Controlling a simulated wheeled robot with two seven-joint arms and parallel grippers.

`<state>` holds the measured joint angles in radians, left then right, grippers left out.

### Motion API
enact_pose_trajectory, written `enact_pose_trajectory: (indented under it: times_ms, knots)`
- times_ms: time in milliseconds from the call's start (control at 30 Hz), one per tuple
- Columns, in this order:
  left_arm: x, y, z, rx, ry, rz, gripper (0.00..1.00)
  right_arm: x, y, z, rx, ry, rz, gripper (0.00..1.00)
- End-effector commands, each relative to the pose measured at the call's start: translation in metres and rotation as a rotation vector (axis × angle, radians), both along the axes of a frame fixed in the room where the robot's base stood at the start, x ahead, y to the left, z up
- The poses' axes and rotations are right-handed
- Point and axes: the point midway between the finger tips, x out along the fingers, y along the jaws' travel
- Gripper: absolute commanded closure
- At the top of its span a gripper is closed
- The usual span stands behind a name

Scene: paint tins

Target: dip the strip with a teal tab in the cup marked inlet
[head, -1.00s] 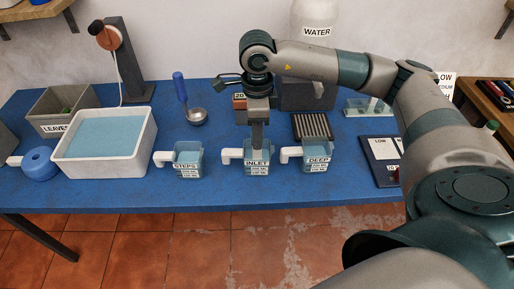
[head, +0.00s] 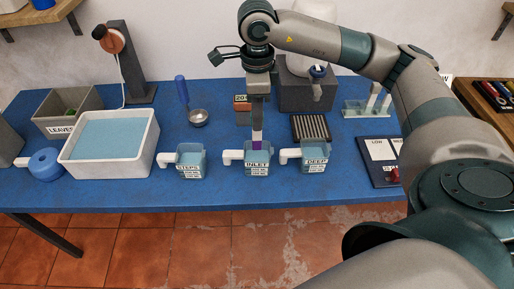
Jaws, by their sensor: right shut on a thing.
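My right gripper (head: 257,104) points down above the cup marked INLET (head: 257,161) and is shut on a narrow strip (head: 257,134). The strip hangs upright; its shaft is white and its low part is purple, just at or above the cup's mouth. I cannot tell whether its tip is clear of the liquid. No teal tab shows; the fingers hide the strip's top. The cup is clear, with bluish liquid and a white handle on its left. My left gripper is not in view.
The cup marked STEPS (head: 189,161) stands left and the cup marked DEEP (head: 314,159) right. A slatted rack (head: 311,128) lies behind. A white basin (head: 75,163) of blue liquid stands at left. A LOW-marked chart (head: 378,170) and a clear rack (head: 366,112) are at right.

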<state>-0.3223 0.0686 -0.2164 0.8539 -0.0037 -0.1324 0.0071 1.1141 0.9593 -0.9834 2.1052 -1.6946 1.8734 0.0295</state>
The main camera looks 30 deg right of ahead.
Motion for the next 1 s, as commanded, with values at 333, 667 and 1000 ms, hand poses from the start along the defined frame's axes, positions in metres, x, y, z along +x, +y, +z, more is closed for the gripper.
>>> enact_pose_trajectory:
  times_ms: [333,667,1000]
  knots:
    - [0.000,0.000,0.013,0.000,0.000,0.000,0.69,0.000,0.000,0.029,-0.001,-0.001,0.000,1.00]
    - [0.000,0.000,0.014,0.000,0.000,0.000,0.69,0.000,0.000,0.032,0.000,0.000,0.000,1.00]
    - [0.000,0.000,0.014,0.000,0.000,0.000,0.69,0.000,0.000,0.032,0.000,0.000,0.000,1.00]
